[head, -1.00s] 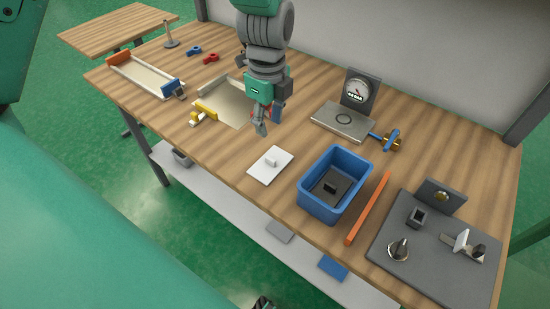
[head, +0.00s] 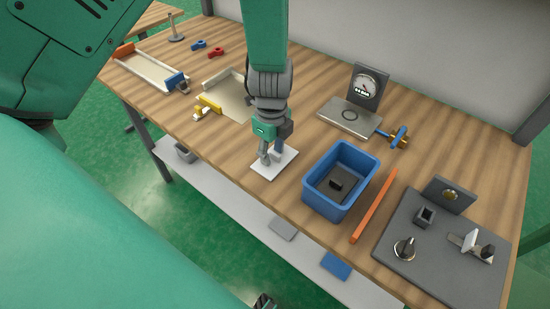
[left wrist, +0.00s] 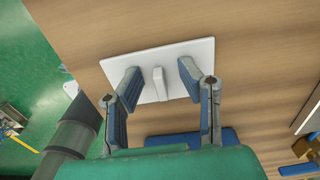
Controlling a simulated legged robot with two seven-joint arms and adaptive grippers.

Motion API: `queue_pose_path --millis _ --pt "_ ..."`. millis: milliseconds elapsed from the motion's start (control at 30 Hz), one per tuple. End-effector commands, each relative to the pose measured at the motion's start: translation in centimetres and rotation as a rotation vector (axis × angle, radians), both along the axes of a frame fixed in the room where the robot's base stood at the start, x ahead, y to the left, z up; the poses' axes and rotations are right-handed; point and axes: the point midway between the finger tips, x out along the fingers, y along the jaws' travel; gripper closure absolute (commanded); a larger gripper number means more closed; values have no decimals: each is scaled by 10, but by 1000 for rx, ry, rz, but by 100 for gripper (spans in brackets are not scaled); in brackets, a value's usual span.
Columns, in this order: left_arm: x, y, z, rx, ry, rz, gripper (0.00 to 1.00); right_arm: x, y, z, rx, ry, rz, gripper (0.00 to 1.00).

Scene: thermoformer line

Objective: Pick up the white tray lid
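The white tray lid (head: 286,162) lies flat on the wooden table, left of the blue bin. In the left wrist view the lid (left wrist: 160,54) has a small upright white handle (left wrist: 159,83) at its middle. My left gripper (head: 270,157) is directly over the lid, pointing down. In the left wrist view its two fingers (left wrist: 158,76) are apart, one on each side of the handle, with visible gaps. The gripper hides part of the lid in the head view. My right gripper cannot be made out.
The blue bin (head: 312,199) with a dark part inside stands right of the lid. An orange bar (head: 373,207), a grey fixture plate (head: 425,262) and a gauge stand (head: 347,119) are further right. A shallow tray (head: 232,103) with a yellow clamp (head: 210,103) is behind left.

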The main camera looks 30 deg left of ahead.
Motion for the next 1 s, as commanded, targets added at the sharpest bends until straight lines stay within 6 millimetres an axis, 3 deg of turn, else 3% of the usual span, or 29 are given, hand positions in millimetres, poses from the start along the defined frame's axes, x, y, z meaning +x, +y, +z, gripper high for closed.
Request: queue_pose_path --millis 100,200,633,1000 --pt "0 0 0 0 0 0 67 0 0 0 0 0 0 24" --pt "0 0 1 0 0 0 100 0 0 0 0 0 0 24" --pt "1 0 8 0 -2 0 100 0 0 1 0 0 0 24" --pt "1 0 78 0 -4 -1 100 0 0 10 0 0 0 24"
